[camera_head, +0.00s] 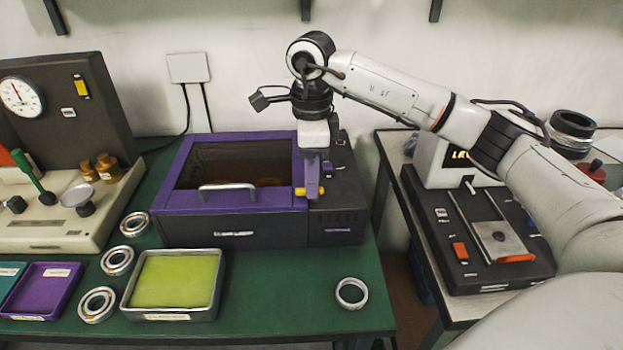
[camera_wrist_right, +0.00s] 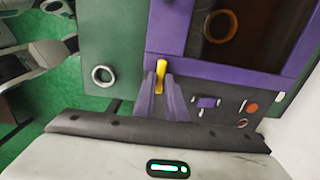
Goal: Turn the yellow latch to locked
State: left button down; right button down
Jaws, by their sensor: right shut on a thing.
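The yellow latch (camera_head: 308,191) sits at the front right of the purple-framed box (camera_head: 180,205), where the window lid meets the dark control panel. It also shows in the right wrist view (camera_wrist_right: 161,70). My right gripper (camera_head: 312,194) reaches down from above, and its purple fingers are shut on the latch. In the right wrist view the fingertips (camera_wrist_right: 162,82) hold its near part, and its far end sticks out between them. My left gripper is not in view.
The box lid is down, with a silver handle (camera_head: 228,187). A steel tray with a green pad (camera_head: 216,305) and several bearing rings, one at the right (camera_head: 351,293), lie on the green table (camera_head: 270,310). A black machine (camera_head: 500,275) stands on the right-hand table.

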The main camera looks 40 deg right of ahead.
dwell(0.5)
jog(key=c, duration=1.8)
grip_release()
jog(key=shift+r, duration=0.15)
notch_tip(320, 180, up, 10)
